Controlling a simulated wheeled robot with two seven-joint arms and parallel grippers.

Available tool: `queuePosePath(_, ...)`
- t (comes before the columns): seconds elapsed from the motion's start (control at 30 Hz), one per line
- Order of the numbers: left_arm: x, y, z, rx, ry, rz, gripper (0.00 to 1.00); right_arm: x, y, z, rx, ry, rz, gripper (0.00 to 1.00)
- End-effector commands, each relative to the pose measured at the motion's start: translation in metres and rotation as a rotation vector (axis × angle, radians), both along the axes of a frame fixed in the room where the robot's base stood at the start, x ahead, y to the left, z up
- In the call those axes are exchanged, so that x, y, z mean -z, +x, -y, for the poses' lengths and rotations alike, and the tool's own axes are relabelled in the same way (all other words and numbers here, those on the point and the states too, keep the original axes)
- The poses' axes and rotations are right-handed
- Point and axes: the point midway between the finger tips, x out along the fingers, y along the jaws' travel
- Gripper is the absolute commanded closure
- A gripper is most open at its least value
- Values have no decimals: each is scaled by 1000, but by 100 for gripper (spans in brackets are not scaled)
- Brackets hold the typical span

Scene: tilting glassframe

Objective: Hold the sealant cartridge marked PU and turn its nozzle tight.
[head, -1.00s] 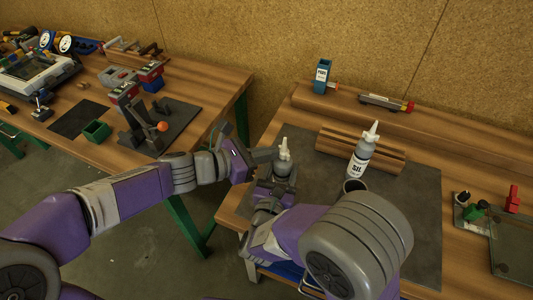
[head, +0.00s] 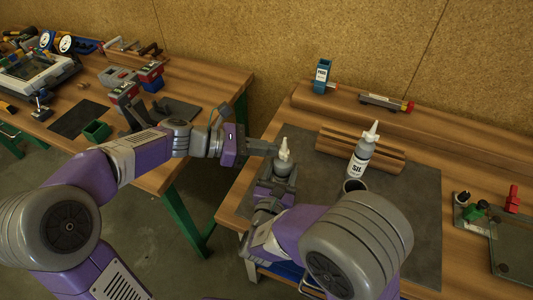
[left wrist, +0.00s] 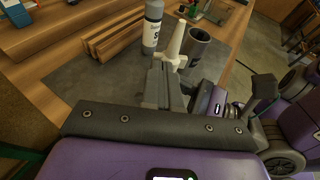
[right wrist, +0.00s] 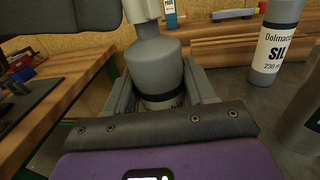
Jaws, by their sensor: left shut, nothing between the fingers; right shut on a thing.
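A grey cartridge (head: 284,168) with a white nozzle (head: 284,149) stands upright over the mat's left part. My right gripper (head: 275,186) is shut around its body; in the right wrist view the cartridge (right wrist: 158,68) sits between the fingers, its label mostly hidden, so I cannot read PU. My left gripper (head: 270,150) is shut and empty, its fingertips close to the nozzle's left side. In the left wrist view the nozzle (left wrist: 175,45) rises just beyond the fingers (left wrist: 166,75); I cannot tell whether they touch.
A second cartridge marked SIL (head: 360,158) leans on or stands by a grooved wooden block (head: 335,143). A dark open cup (head: 354,186) is in front of it. A blue holder (head: 321,76) stands on the back ledge. The grey mat (head: 415,220) is clear at right.

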Motion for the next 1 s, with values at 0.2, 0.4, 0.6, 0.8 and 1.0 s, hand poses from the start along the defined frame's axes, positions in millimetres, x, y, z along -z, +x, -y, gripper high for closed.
queuePosePath(0.2, 1, 10, 2, 205, 1, -2, 100, 0, 0, -1, -2, 1, 2, 89)
queuePosePath(0.4, 1, 16, 4, 346, 2, -1, 100, 0, 0, -1, -2, 1, 2, 89)
queuePosePath(0.6, 0, 20, 6, 351, 2, -1, 100, 0, 0, -1, -2, 1, 1, 89)
queuePosePath(0.8, 0, 23, 8, 350, 2, -1, 100, 0, 0, -1, -2, 0, 1, 89)
queuePosePath(1.0, 0, 24, 9, 349, 2, -1, 100, 0, 0, -1, -2, 0, 1, 89)
